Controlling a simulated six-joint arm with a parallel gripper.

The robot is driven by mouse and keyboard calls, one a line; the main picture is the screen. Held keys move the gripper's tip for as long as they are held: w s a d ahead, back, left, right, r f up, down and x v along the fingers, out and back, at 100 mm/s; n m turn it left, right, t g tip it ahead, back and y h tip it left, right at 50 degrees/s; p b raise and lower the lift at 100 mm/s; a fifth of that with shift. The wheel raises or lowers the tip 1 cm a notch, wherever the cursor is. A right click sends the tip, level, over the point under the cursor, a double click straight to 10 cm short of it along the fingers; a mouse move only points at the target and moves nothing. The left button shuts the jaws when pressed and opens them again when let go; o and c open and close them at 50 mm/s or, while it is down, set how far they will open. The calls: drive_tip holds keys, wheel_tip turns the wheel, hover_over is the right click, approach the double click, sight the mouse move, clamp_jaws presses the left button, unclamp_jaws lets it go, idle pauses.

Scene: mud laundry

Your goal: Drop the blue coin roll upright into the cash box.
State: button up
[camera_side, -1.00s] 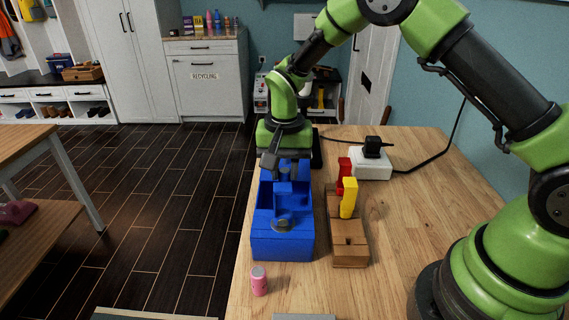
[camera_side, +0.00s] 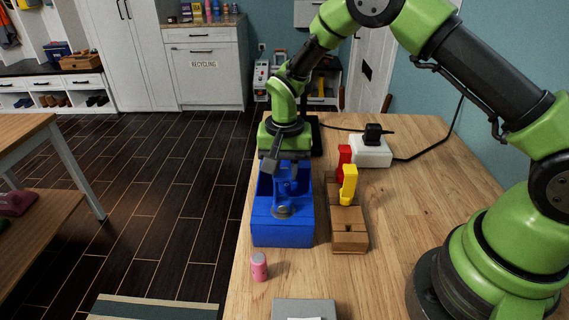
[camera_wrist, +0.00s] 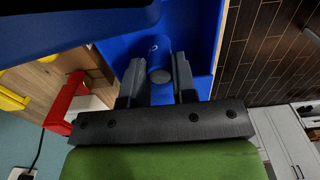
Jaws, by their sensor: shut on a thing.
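The blue cash box (camera_side: 283,235) stands open on the wooden table, with a round grey piece (camera_side: 282,211) on its near part. My gripper (camera_side: 283,176) is over the far half of the box, its fingers reaching down within the walls. In the wrist view my gripper (camera_wrist: 158,82) is shut on the blue coin roll (camera_wrist: 159,58), a cylinder with a greyish end between the two fingers. The box (camera_wrist: 200,30) is behind it there. Blue on blue hides the roll's lower end in the side view, so I cannot tell whether it touches the floor.
A wooden block holder (camera_side: 348,236) with a red piece (camera_side: 344,160) and a yellow piece (camera_side: 348,185) stands close to the box's right. A pink roll (camera_side: 259,267) stands in front. A white box with a black plug (camera_side: 371,150) is behind right.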

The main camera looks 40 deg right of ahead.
drive_tip(key=shift+f, duration=1.05)
drive_tip(key=shift+c, duration=0.3)
drive_tip(key=o, duration=0.9)
drive_tip(key=c, duration=0.4)
drive_tip(key=shift+o, duration=0.2)
drive_tip(key=shift+r, duration=0.15)
drive_tip(key=shift+r, duration=3.9)
drive_tip(key=shift+r, duration=0.1)
